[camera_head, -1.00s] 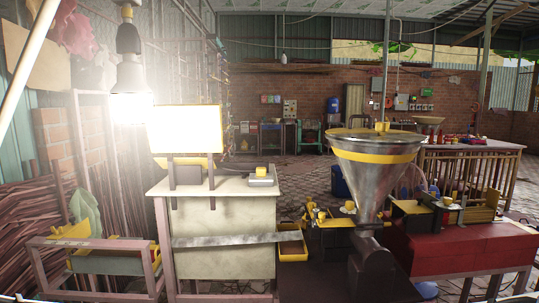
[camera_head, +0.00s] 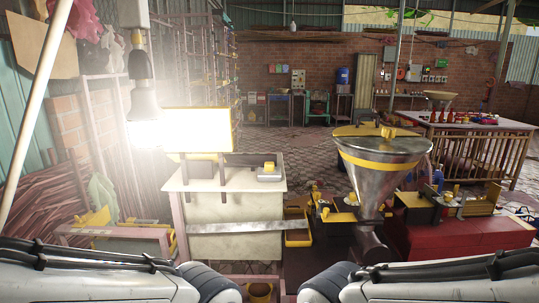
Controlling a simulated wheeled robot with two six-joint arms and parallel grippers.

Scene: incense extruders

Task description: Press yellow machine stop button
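A machine with a steel cone hopper (camera_head: 383,183), banded in yellow, stands right of centre. Yellow parts (camera_head: 323,209) sit on the dark body at its base. A pale cabinet (camera_head: 222,216) stands left of it, with a bright yellow-edged panel (camera_head: 197,130) above. A small grey box with a yellow top (camera_head: 268,172) sits on the cabinet. I cannot tell which yellow part is the stop button. My two arms enter along the bottom edge, short of the machines in the picture. Both grippers are out of view.
A hanging lamp (camera_head: 142,103) glares at upper left. A red machine (camera_head: 466,239) stands at the right, with a table (camera_head: 478,135) behind it. A yellow bin (camera_head: 297,232) sits between cabinet and hopper machine. Patterned floor (camera_head: 318,166) lies open behind.

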